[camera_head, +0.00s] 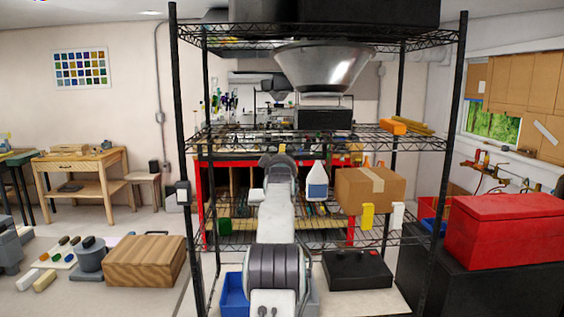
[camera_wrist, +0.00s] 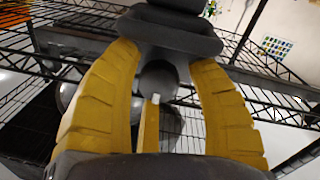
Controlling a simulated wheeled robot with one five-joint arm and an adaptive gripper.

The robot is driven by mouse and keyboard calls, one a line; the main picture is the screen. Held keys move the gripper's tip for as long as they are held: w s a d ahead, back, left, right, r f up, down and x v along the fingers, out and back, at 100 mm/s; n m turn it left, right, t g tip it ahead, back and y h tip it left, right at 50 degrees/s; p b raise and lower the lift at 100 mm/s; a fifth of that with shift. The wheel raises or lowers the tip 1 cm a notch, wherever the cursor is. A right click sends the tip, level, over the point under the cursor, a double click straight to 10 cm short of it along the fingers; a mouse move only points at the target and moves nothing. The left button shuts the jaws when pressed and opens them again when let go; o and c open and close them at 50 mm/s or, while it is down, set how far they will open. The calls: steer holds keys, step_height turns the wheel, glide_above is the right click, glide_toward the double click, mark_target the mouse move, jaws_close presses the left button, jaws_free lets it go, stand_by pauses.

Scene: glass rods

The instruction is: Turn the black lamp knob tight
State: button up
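In the wrist view a dark round part (camera_wrist: 158,78), which looks like the black knob, shows between the fingertips of my gripper (camera_wrist: 165,65). The two yellow ribbed fingers stand apart on either side of it; I see no clear contact with it. A thin yellow bar with a pale tip (camera_wrist: 149,125) also shows between the fingers. In the head view my gripper (camera_head: 277,158) is at the middle shelf of the black wire rack, mostly hidden by my arm. No knob can be made out there. A metal cone-shaped shade (camera_head: 324,66) is above, to the right.
The black wire rack (camera_head: 415,140) surrounds my arm, with posts on both sides. A cardboard box (camera_head: 370,190) and a white bottle (camera_head: 317,181) stand right of my arm. A red toolbox (camera_head: 505,230) is at far right.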

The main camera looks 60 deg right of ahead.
steer(key=c, duration=0.9)
steer(key=shift+m, duration=0.8)
steer(key=shift+c, duration=0.3)
steer(key=o, duration=1.2)
steer(key=shift+f+n, duration=0.15)
steer(key=shift+n, duration=0.25)
